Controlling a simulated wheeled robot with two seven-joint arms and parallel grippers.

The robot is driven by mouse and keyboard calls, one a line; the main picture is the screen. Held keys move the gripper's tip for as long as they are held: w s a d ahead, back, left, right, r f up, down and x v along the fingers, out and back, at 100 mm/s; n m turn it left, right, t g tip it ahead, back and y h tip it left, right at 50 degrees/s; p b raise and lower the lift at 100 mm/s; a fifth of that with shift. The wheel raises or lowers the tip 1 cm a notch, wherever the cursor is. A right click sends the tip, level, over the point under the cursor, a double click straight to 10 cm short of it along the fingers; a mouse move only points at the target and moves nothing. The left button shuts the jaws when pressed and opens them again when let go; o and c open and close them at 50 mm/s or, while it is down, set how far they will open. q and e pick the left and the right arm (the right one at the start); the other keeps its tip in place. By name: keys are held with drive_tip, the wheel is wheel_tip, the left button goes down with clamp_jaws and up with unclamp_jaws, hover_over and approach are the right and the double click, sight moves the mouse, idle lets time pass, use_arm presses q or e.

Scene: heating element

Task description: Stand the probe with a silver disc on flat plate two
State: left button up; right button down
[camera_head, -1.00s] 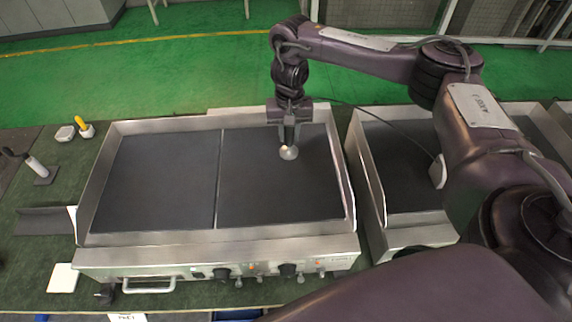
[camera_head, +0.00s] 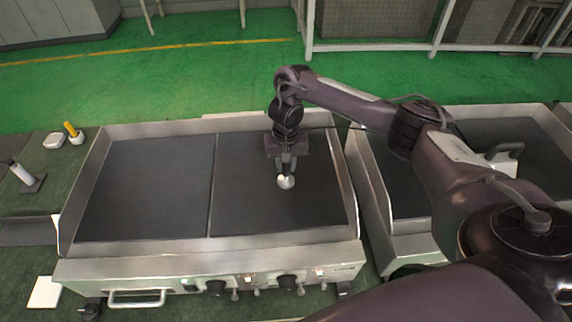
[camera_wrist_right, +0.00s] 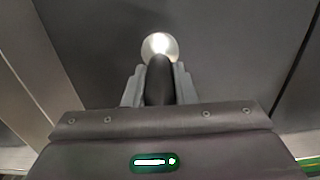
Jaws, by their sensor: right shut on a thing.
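The probe with a silver disc (camera_head: 286,182) is held in my right gripper (camera_head: 285,170), over the right half of the griddle. In the right wrist view its dark handle sits between the two fingers (camera_wrist_right: 160,88), and its round silver disc (camera_wrist_right: 160,46) shows beyond the fingertips. The disc is at or close to the dark plate surface; I cannot tell whether it touches. The griddle has a left flat plate (camera_head: 148,185) and a right flat plate (camera_head: 245,205), split by a thin seam. No label shows which is plate two. My left gripper is not in view.
The griddle has raised metal walls (camera_head: 352,200) and front knobs (camera_head: 287,282). A second griddle (camera_head: 400,190) stands to the right.

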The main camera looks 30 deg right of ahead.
drive_tip(key=c, duration=1.4)
unclamp_jaws()
drive_tip(key=shift+f, duration=0.15)
drive_tip(key=shift+o, duration=1.1)
drive_tip(key=shift+r, duration=0.25)
wheel_tip(320, 180, up, 11)
drive_tip(key=p, duration=0.5)
drive_tip(key=shift+f, duration=0.1)
drive_tip(key=shift+r, duration=0.55)
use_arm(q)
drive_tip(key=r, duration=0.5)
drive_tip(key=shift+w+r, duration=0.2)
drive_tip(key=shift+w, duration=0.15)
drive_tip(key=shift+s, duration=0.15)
use_arm(e)
drive_tip(key=shift+s+f, duration=0.1)
